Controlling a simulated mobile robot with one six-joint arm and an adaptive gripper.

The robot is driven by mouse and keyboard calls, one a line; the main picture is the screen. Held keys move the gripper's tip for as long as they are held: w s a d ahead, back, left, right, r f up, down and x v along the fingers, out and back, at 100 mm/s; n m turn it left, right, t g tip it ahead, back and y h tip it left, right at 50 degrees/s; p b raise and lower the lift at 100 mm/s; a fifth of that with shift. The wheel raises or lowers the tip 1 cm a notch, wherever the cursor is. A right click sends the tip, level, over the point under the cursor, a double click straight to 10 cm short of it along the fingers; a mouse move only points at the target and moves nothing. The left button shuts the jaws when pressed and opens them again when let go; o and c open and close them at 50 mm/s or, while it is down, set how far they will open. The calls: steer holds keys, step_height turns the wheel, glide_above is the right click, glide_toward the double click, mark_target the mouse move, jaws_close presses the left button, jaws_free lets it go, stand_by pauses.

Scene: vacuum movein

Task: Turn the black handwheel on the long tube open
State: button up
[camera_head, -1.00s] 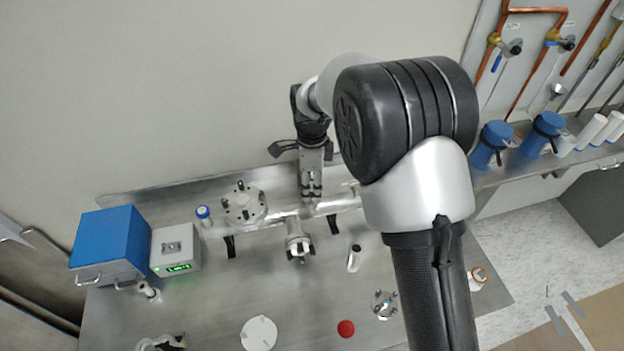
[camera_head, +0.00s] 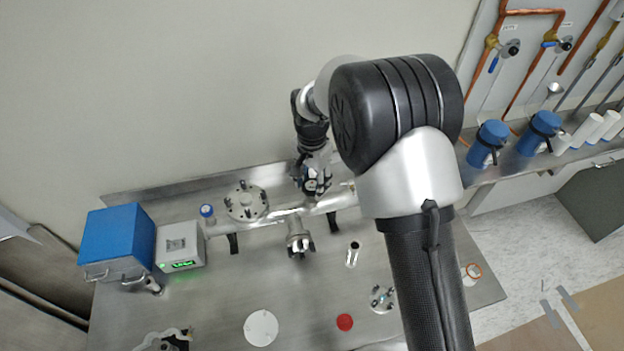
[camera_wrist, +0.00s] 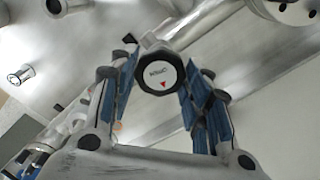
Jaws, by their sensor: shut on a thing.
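The black handwheel (camera_wrist: 158,72) has a white cap with lettering and a red arrow. In the wrist view it sits between the blue-padded fingers of my gripper (camera_wrist: 158,82), which is shut on its rim from both sides. In the head view my gripper (camera_head: 313,180) reaches down onto the handwheel (camera_head: 310,187) above the long tube (camera_head: 330,204), and the fingers partly hide it. The long metal tube lies across the back of the bench on dark supports. Its right part is hidden behind my arm.
A flanged port (camera_head: 246,203) and a small blue-capped part (camera_head: 207,211) stand left of the wheel. A blue box (camera_head: 117,240) and a grey meter (camera_head: 180,246) are further left. A short side branch (camera_head: 298,240) points forward. The wall rises close behind.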

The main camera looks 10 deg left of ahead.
steer(key=n, duration=0.4)
steer(key=shift+n+p, duration=0.3)
steer(key=shift+p, duration=0.05)
steer(key=n, duration=1)
steer(key=shift+p, duration=0.4)
steer(key=n, duration=1.5)
steer(key=shift+p, duration=0.3)
steer(key=n, duration=0.5)
steer(key=shift+s+n, duration=0.1)
steer(key=shift+n, duration=2.4)
